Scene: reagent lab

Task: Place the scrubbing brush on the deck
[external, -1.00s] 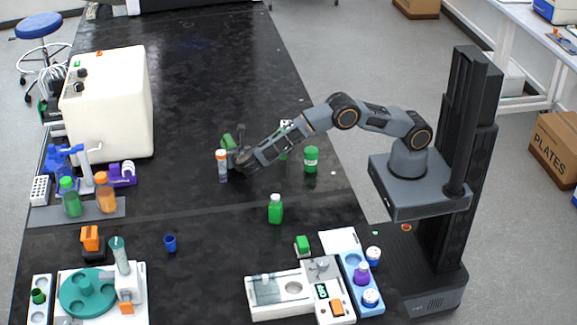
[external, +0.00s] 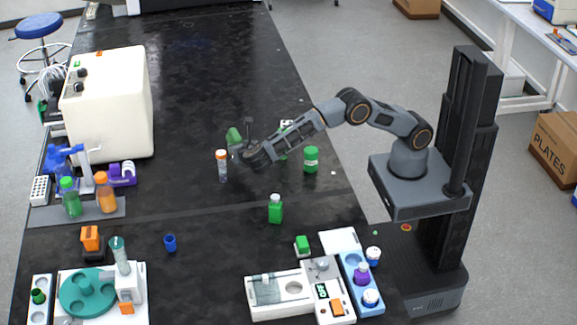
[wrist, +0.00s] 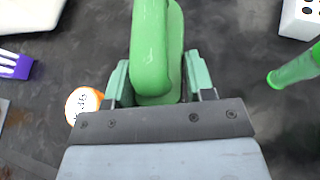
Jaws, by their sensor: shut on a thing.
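The scrubbing brush (wrist: 152,50) has a green looped handle and shows in the wrist view between my fingers. My gripper (wrist: 157,82) is shut on that handle. In the external view the green brush (external: 234,136) is at the tip of my gripper (external: 243,149), over the middle of the black bench, partly hidden by the gripper. Its bristles do not show clearly, and I cannot tell if it clears the bench. I cannot tell for sure which surface is the deck; a grey flat plate (external: 118,213) lies at the left of the bench.
An orange-capped vial (external: 222,167) stands close to my gripper; its cap shows in the wrist view (wrist: 80,104). A large white machine (external: 110,105) is at the left. The bench's far part is clear.

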